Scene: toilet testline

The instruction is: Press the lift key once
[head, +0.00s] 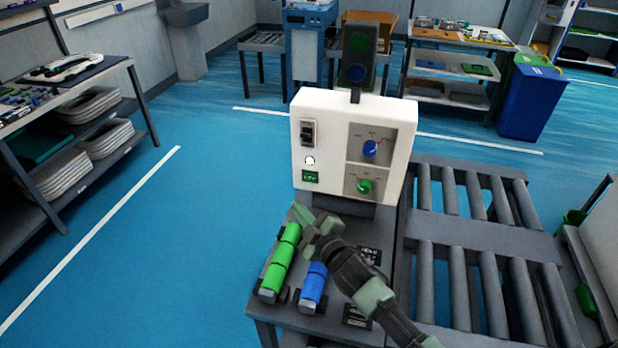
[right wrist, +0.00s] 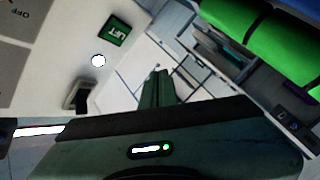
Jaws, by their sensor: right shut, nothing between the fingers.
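A white control box (head: 340,110) stands at the back of a dark bench. Its left front face carries a green label (head: 311,177), a round white lamp or button (head: 309,160) above it, and a dark switch (head: 307,133) higher up. In the right wrist view the label reads LIFT (right wrist: 115,30), with the white round spot (right wrist: 98,61) and the switch (right wrist: 76,97) beside it. My right gripper (head: 302,215) is shut and empty, just below and in front of the box, apart from the label. Its closed fingers (right wrist: 155,90) show in the wrist view. My left gripper is not in view.
Green cylinders (head: 280,258) and a blue one (head: 313,287) lie in holders on the bench beside my right gripper. Blue and green knobs (head: 370,148) sit on the box's right side. A signal light (head: 357,60) stands behind it. A roller conveyor (head: 480,270) runs at right.

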